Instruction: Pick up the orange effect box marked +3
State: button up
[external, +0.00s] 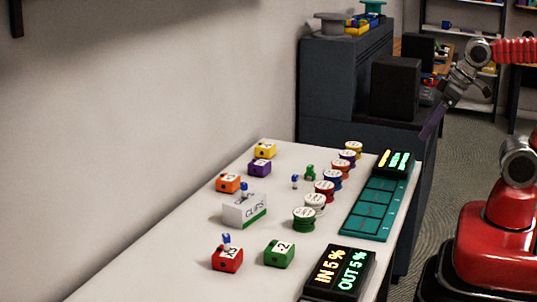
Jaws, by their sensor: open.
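The orange effect box (228,183) sits on the white table toward its left side, behind the white clips box. It has a white label on top, whose marking is too small to read surely. My gripper (432,122) is in the air at the upper right, beyond the table's right edge and well apart from the orange box. It is open and empty, pointing down to the left.
Purple (260,168) and yellow (265,150) boxes stand behind the orange one; the clips box (244,211), red box (227,259) and green box (279,254) stand in front. Several spools (325,191), a teal tray (367,219) and a lit display (339,272) lie right.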

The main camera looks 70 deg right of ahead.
jog(key=shift+o, duration=0.2)
jog(key=w+a+t+y, duration=0.1)
jog(key=w+a, duration=0.2)
jog(key=w, duration=0.5)
jog(key=w+a+t+y, duration=0.1)
jog(key=w+a, duration=0.1)
jog(key=w, duration=0.6)
jog(key=w+a+f+t, duration=0.2)
jog(key=w+a+f, duration=0.1)
jog(key=w, duration=0.5)
jog(key=w+a+f+t+h, duration=0.1)
jog(key=w+a+f+t, duration=0.1)
jog(key=w+f, duration=0.4)
jog(key=w+a+f+t+h, duration=0.1)
jog(key=w+a+f, duration=0.3)
jog(key=w, duration=0.8)
jog(key=shift+w+f+t, duration=0.1)
jog(key=shift+f+t, duration=0.3)
jog(key=shift+w+f, duration=0.2)
jog(key=shift+f, duration=0.05)
jog(key=shift+w, duration=0.1)
